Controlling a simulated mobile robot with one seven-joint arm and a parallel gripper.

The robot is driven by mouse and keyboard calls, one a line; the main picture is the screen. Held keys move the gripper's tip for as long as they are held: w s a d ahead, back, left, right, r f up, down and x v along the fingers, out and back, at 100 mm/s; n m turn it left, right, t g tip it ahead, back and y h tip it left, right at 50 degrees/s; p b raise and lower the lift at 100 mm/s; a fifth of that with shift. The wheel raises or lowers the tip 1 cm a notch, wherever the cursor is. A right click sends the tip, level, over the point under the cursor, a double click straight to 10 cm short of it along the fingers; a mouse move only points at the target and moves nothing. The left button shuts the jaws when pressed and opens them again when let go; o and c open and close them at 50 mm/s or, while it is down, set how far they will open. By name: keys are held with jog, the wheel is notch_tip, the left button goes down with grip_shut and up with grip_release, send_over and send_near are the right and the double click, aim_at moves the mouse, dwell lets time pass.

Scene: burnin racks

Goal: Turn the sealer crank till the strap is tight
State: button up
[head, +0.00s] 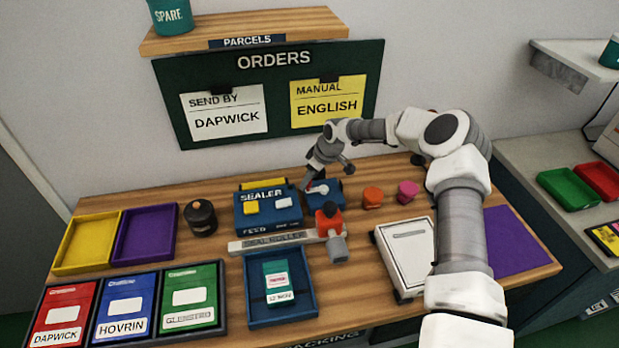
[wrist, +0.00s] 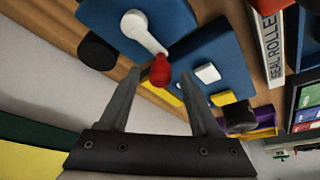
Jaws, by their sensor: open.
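The blue sealer (head: 267,222) stands at the middle back of the bench, with a yellow and a white button on top. Its crank, a white arm with a red knob, is on the smaller blue block at its right; in the wrist view the crank arm (wrist: 143,32) ends in the red knob (wrist: 160,72). My gripper (head: 316,181) is over this block. In the wrist view my open gripper (wrist: 162,76) has the knob between its fingertips; I cannot tell if either finger touches it. I cannot make out the strap or its tightness.
A grey seal roller bar (head: 275,242) with a red-and-grey handle lies in front. A blue tray (head: 307,308) holds a teal parcel (head: 278,280). Orange (head: 372,197) and pink (head: 408,192) knobs stand right of the crank. A dark round pot (head: 201,217) stands left.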

grip_shut()
dwell(0.4)
